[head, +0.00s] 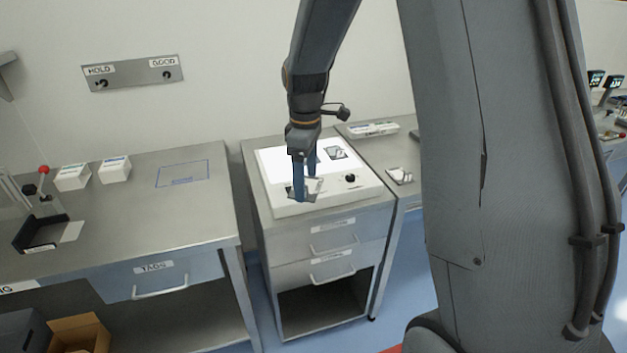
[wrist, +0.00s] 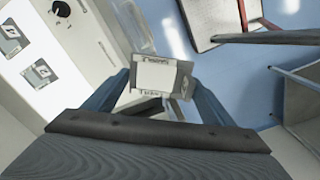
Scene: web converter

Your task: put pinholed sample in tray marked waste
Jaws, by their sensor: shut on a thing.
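My gripper (head: 305,192) is shut on a sample (head: 312,187), a small grey and white card, above the front edge of the white light box (head: 284,211). In the wrist view the held sample (wrist: 156,78) sits between the two fingertips. Another sample (head: 336,153) lies on the lit panel. The wrist view shows two samples (wrist: 40,74) (wrist: 11,38) lying on the light box. I cannot make out a pinhole on any sample. No tray can be read as marked waste; a black tray (head: 30,236) on the left bench has a label too small to read.
The left bench (head: 130,222) holds two white boxes (head: 72,177) (head: 115,169) and a blue outlined rectangle (head: 183,173), which is empty. A white tray (head: 366,129) and small samples (head: 400,175) lie on the right bench. A gap separates the left bench from the light box cabinet.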

